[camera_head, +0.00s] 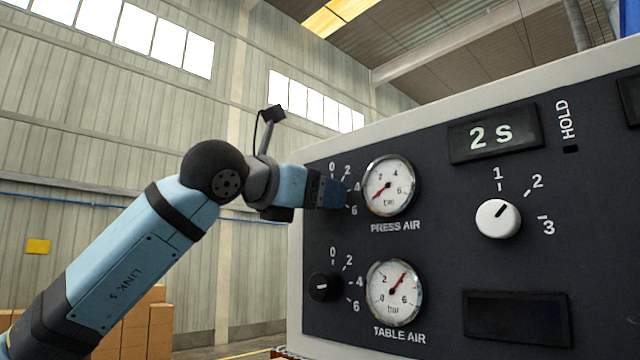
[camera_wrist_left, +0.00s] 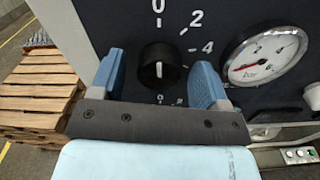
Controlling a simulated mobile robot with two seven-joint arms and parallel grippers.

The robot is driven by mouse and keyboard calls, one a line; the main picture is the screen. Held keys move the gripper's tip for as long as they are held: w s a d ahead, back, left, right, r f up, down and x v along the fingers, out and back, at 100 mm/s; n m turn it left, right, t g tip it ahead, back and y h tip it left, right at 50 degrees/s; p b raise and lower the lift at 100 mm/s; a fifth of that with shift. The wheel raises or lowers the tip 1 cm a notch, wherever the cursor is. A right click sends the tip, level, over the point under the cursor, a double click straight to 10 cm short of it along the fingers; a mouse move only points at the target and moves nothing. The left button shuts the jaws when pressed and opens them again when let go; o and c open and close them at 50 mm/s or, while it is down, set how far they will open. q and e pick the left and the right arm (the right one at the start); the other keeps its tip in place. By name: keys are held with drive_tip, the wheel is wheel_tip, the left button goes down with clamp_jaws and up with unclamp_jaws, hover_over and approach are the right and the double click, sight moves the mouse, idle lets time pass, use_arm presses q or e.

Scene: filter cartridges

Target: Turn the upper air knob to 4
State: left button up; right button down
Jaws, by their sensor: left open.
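The upper air knob (camera_wrist_left: 156,60) is black and round, with a short, nearly upright white line on its face. In the left wrist view it sits between the two blue fingers of my left gripper (camera_wrist_left: 158,84), with a gap on each side. The 0, 2 and 4 marks show around it; I cannot tell for sure which one its line points to. In the head view my left gripper (camera_head: 334,193) is at the PRESS AIR scale and hides this knob. The press air gauge (camera_head: 388,187) has its red needle at the low end. My right gripper is not in view.
Below is the black table air knob (camera_head: 324,287) beside its gauge (camera_head: 394,293). The dark panel (camera_head: 440,230) also carries a white selector knob (camera_head: 498,218) and a "2 S" display (camera_head: 495,133). Wooden pallets (camera_wrist_left: 38,95) stand left of the machine in the left wrist view.

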use_arm(q)
drive_tip(key=shift+w+d, duration=0.35)
drive_tip(key=c, duration=0.9)
